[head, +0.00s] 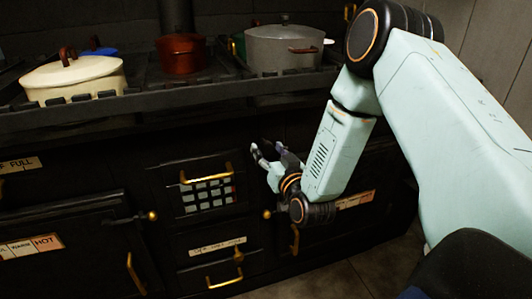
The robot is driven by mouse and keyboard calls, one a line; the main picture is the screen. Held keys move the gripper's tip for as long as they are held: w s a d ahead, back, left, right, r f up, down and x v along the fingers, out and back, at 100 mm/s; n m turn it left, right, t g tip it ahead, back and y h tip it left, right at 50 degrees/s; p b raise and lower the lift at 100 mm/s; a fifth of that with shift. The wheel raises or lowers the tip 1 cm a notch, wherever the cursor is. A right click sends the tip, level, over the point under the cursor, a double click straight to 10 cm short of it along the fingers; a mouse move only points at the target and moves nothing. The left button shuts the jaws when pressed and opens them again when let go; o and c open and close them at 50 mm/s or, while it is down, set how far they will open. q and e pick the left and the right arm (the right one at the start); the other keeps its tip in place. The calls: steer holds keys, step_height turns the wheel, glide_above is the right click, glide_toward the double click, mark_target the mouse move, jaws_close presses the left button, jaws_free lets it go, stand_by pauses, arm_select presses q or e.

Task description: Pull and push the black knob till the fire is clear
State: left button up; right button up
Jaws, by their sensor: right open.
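My right gripper (262,148) is open and empty in front of the black stove (140,150), up and to the right of a small grated door. The grate (208,196) shows pale grey openings with a little red at its right edge. A brass handle (206,176) runs across its top. I cannot make out a black knob against the dark stove front; the gripper and wrist cover part of that front. My left gripper is not in view.
A cream pot (75,78), a red-brown pot (181,55) and a grey pot (284,50) stand on the stove top behind a rail (170,95). Brass handles, including one on the lower drawer (225,270), stick out. Bare floor (345,272) shows at lower right.

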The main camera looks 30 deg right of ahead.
steer(key=shift+w, duration=0.65)
steer(key=shift+r, duration=0.1)
jaws_close()
